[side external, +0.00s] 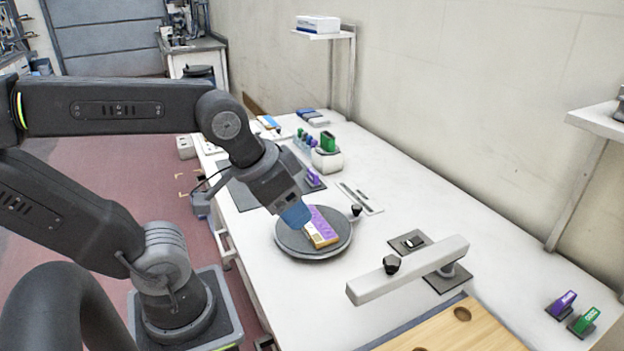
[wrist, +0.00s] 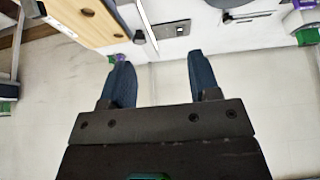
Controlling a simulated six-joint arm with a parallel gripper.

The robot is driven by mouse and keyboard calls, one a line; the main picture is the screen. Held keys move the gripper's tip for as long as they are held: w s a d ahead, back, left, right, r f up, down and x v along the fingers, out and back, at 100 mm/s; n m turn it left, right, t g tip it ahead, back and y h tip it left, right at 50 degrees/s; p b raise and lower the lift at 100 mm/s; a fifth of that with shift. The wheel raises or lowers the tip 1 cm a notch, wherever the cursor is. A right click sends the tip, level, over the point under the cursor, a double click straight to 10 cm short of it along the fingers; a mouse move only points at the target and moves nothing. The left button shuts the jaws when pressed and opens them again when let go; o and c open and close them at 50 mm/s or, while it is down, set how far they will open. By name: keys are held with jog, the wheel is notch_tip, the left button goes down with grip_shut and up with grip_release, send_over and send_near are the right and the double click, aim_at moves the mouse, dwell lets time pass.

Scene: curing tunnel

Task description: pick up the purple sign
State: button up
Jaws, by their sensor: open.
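A purple sign (side external: 562,304) with white lettering on a dark base stands at the table's right end in the side view, beside a green sign (side external: 585,321). A second small purple piece (side external: 313,178) stands farther back by the dark mat. My gripper (side external: 295,215) is over the left side of the round grey plate, well away from the purple sign at the right end. In the wrist view my blue fingers (wrist: 156,57) are spread with nothing between them. A purple piece (wrist: 119,57) shows just past the left fingertip, partly hidden.
A purple-and-yellow box (side external: 320,228) lies on the round plate (side external: 290,243), close to my gripper. A pale bar (side external: 410,272) with a black knob and a wooden board (side external: 460,335) lie between plate and signs. The wall (side external: 480,110) borders the table.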

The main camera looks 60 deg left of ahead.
jog(key=shift+c, duration=0.8)
